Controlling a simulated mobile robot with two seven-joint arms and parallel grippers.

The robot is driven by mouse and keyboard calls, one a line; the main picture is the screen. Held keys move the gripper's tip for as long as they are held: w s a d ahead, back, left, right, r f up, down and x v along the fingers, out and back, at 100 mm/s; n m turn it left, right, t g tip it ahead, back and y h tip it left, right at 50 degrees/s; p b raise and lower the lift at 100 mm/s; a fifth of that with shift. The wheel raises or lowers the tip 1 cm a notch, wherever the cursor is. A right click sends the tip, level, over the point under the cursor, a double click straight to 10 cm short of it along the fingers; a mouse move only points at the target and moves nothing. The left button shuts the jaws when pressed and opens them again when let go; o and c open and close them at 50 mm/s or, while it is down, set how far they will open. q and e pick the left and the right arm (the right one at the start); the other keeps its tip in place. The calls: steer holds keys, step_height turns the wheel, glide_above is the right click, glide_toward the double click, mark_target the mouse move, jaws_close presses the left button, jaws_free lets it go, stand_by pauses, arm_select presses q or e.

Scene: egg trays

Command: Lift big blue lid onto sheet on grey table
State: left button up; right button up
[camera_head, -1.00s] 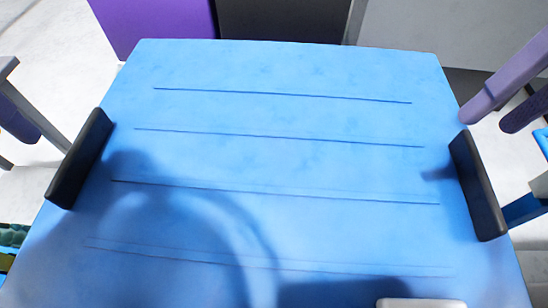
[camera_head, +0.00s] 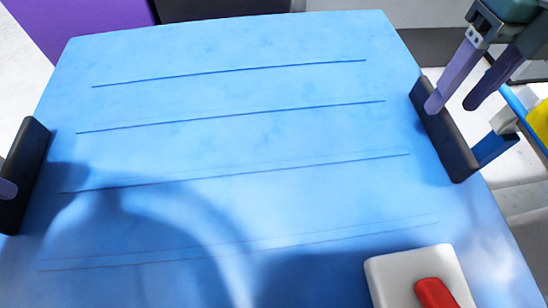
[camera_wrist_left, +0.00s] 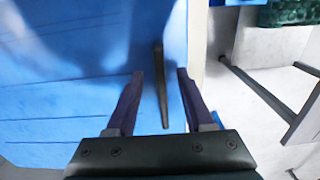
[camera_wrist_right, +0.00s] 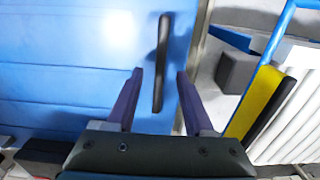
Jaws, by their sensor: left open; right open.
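The big blue lid (camera_head: 240,130) fills most of the head view, with thin parallel lines across its top. A black bar handle (camera_head: 443,135) is on its right side and another black handle (camera_head: 28,165) on its left. My right gripper (camera_head: 453,103) is open at the right handle, one finger overlapping it in the head view. In the right wrist view the handle (camera_wrist_right: 160,65) shows between the open fingers. My left gripper (camera_wrist_left: 160,74) is open, with the left handle (camera_wrist_left: 160,85) between its fingers in the left wrist view. No sheet can be made out.
A purple panel (camera_head: 80,25) and a dark panel (camera_head: 215,8) stand beyond the lid's far edge. At the right are a blue bar (camera_wrist_right: 265,65), a yellow panel (camera_wrist_right: 254,105) and white ribbed items (camera_wrist_right: 292,125). A green textured item (camera_wrist_left: 290,12) is near the left side.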

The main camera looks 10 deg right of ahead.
mark_target(446, 111)
arm_select(q)
steer(key=shift+f, duration=1.85)
arm_select(e)
steer(key=shift+f, duration=1.9)
arm_select(q)
steer(key=shift+c, duration=0.2)
arm_select(e)
steer(key=shift+c, duration=0.2)
arm_select(q)
jaws_close()
arm_select(e)
jaws_close()
arm_select(q)
steer(key=shift+r, duration=0.1)
arm_select(e)
steer(key=shift+r, duration=0.1)
